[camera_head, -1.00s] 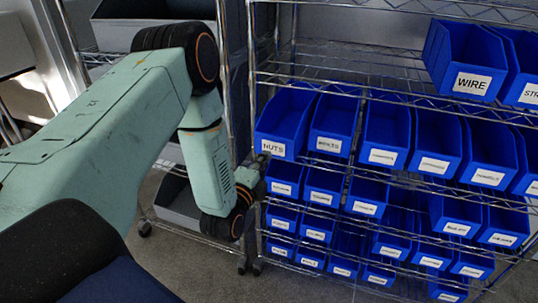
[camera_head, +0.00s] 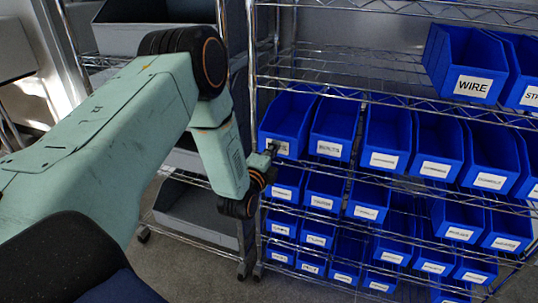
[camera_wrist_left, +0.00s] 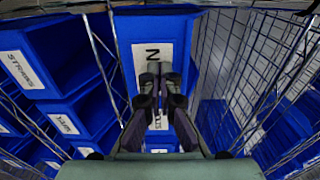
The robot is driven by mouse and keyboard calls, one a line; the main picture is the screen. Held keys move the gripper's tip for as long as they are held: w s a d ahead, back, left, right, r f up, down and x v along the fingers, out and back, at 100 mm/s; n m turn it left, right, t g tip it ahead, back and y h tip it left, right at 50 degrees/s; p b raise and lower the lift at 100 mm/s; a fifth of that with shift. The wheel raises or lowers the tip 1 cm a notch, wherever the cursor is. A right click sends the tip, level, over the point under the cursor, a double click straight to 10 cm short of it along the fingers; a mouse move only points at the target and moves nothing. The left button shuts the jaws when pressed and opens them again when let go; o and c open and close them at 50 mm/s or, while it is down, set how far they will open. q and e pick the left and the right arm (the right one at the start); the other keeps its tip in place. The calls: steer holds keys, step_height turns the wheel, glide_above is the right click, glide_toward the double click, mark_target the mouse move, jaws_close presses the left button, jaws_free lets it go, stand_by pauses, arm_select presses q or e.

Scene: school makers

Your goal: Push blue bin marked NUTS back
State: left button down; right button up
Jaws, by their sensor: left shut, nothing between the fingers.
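The blue bin marked NUTS (camera_head: 290,115) stands at the left end of a row of bins on the wire rack. My left gripper (camera_head: 272,149) is at the bin's front and covers part of the white label. In the wrist view, the fingers of my left gripper (camera_wrist_left: 159,72) are shut and empty, pointing at the bin's front face (camera_wrist_left: 178,28). Only the letter N of its label shows beside them. The tips look to be against the face, but exact contact is hard to tell. My right gripper is not in view.
The BOLTS bin (camera_head: 334,120) stands close on the right of the NUTS bin. The rack's chrome post (camera_head: 252,80) is close on the left. More labelled blue bins fill the shelves below, and the WIRE bin (camera_head: 465,60) stands above. A grey bin (camera_head: 195,210) is on the rack at left.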

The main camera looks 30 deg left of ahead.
arm_select(q)
steer(key=shift+x, duration=1.5)
